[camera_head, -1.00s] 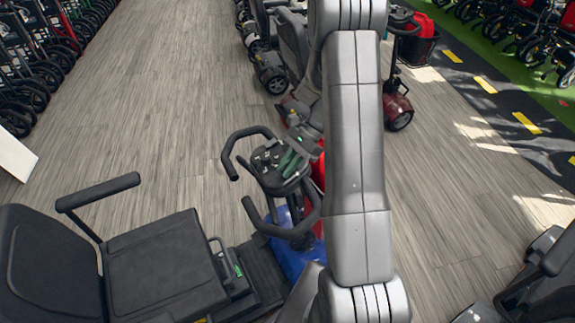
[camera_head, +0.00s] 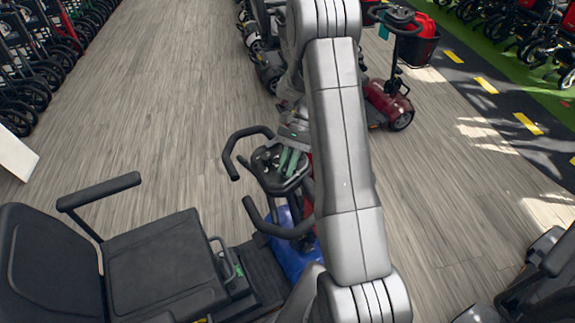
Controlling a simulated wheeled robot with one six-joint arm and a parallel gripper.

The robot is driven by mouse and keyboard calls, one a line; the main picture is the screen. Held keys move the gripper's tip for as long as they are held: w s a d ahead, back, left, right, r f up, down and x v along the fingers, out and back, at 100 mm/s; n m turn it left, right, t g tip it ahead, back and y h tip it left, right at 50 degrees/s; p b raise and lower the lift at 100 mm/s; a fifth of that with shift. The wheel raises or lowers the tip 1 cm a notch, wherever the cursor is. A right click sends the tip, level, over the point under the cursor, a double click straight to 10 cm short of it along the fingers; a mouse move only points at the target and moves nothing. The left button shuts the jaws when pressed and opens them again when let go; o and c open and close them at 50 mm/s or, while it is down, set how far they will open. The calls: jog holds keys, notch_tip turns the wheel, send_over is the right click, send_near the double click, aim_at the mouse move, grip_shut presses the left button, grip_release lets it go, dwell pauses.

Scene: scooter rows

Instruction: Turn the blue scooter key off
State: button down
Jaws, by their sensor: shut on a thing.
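The blue scooter (camera_head: 292,262) stands in front of me, with a black seat at the left and a dark control console (camera_head: 266,163) between looped black handlebars. My gripper (camera_head: 287,171) is at the right part of the console, its greenish fingers pointing down onto the panel. The fingers are close together and shut on the key, which is too small and too covered by them to make out. The key's angle cannot be told. My arm hides the area right of the console.
A red scooter (camera_head: 388,104) stands behind my arm, and dark scooters (camera_head: 262,60) stand at the top. A row of wheeled walkers (camera_head: 35,75) lines the left. Another dark scooter is at the bottom right (camera_head: 530,285). The wooden floor left of the console is clear.

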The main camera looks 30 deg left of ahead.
jog(key=c, duration=1.4)
grip_release()
jog(key=b+v, duration=0.2)
jog(key=v, duration=1.2)
jog(key=shift+s+f, duration=0.1)
jog(key=shift+f, duration=0.05)
jog(key=p+x, duration=0.2)
jog(key=x, duration=1.1)
jog(key=shift+s+f, duration=0.2)
jog(key=shift+s, duration=0.05)
jog(key=shift+w, duration=0.1)
